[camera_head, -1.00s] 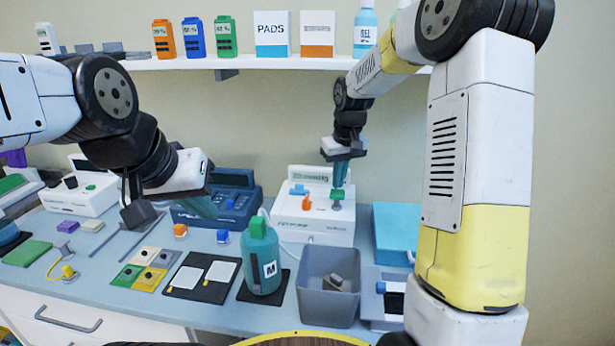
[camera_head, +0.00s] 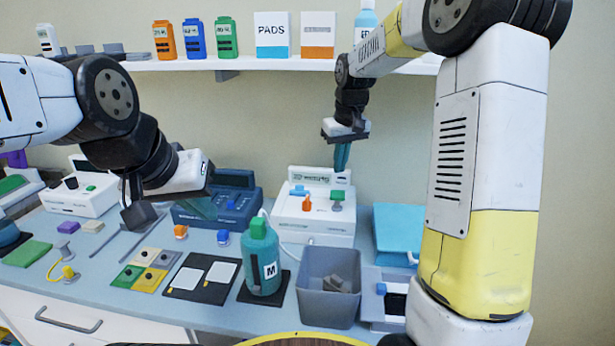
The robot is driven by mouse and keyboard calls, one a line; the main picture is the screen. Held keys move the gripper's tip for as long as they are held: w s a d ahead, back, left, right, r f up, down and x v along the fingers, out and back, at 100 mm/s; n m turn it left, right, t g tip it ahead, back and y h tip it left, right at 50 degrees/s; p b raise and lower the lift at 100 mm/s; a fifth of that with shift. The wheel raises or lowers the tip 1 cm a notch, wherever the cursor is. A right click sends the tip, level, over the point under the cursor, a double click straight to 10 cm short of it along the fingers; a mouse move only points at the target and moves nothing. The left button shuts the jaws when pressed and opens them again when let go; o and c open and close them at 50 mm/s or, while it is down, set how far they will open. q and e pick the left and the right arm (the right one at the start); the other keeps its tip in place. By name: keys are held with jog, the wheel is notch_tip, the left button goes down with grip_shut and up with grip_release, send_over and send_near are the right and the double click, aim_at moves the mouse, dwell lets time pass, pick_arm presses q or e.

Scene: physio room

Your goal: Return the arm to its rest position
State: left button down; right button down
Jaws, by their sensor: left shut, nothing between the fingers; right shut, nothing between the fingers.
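My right gripper (camera_head: 342,157) is shut and empty. It points down above the back of a white device (camera_head: 313,218) that has an orange knob (camera_head: 307,203), a blue knob and a green knob (camera_head: 337,196) on top. The fingertips are apart from the knobs. My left gripper (camera_head: 203,207) is shut and empty at the left, in front of a dark blue device (camera_head: 238,200). My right arm reaches in from the right and hides part of the wall and counter.
A green bottle marked M (camera_head: 262,260) stands on a dark mat. A grey bin (camera_head: 329,290) holds a grey object. A light blue box (camera_head: 396,226) is at the right. A wall shelf (camera_head: 290,63) with bottles and boxes runs behind my arms.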

jog(key=s+d+r+m+t, duration=0.1)
jog(key=s+r, duration=0.3)
jog(key=s, duration=0.3)
jog(key=s+d+r+m+t, duration=0.1)
jog(key=s+r, duration=0.3)
jog(key=s, duration=0.4)
jog(key=s+f+m+t+y, duration=0.1)
jog(key=s+t, duration=0.1)
jog(key=s, duration=1.1)
jog(key=shift+s+a+f, duration=0.2)
jog(key=shift+s+f, duration=0.15)
jog(key=shift+s, duration=0.05)
